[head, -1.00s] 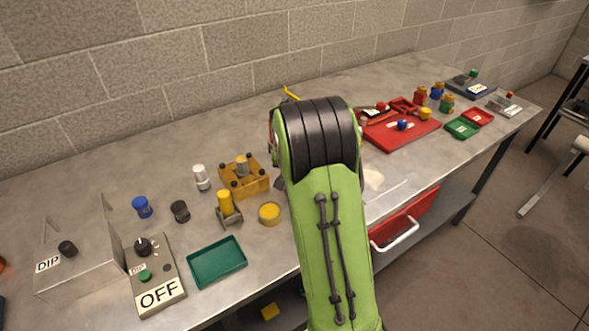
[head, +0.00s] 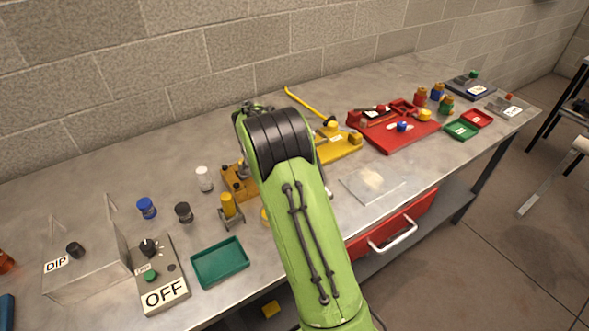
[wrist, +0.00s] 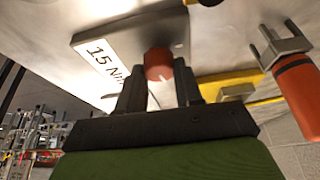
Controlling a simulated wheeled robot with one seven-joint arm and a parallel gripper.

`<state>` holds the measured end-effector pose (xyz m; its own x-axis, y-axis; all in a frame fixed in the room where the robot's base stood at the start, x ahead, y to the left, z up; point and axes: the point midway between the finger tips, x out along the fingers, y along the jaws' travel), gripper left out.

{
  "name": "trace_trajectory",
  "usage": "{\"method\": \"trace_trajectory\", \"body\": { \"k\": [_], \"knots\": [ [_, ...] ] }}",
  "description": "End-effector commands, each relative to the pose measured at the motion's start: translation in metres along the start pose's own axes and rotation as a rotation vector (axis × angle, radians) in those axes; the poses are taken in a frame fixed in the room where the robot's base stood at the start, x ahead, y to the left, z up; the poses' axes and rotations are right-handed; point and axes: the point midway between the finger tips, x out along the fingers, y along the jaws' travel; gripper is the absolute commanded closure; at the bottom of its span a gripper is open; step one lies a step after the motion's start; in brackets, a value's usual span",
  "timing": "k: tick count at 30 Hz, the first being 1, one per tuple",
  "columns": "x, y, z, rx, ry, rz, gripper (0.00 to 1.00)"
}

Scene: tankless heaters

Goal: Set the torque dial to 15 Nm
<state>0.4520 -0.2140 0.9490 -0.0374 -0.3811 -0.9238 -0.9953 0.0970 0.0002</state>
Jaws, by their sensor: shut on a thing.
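In the wrist view, a grey block carries a white label reading "15 Nm" (wrist: 105,62). A red round knob (wrist: 158,66) stands out from the block beside the label; it appears to be the torque dial. My gripper (wrist: 160,80) is shut on this knob, with one dark finger on each side of it. The fingers hide part of the knob, and I cannot make out a pointer mark on it. In the head view my green arm hides the gripper, the knob and the label.
In the wrist view, an orange-red handle with a grey forked end (wrist: 296,88) is at the right, near a yellow part (wrist: 225,84). In the head view, a yellow fixture (head: 340,150), red tray (head: 395,140), green tray (head: 219,262) and OFF control box (head: 160,270) share the bench.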

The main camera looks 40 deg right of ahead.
Motion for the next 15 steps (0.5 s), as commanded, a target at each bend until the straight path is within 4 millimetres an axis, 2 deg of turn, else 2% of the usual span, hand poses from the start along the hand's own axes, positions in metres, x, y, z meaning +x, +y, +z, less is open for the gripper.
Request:
{"method": "trace_trajectory", "body": {
  "k": [7, 15],
  "knots": [
    [-0.0013, -0.0015, 0.0, 0.128, -0.001, 0.051, 0.96],
    [-0.0008, -0.0014, 0.0002, 0.194, -0.001, 0.079, 0.96]
  ]
}}
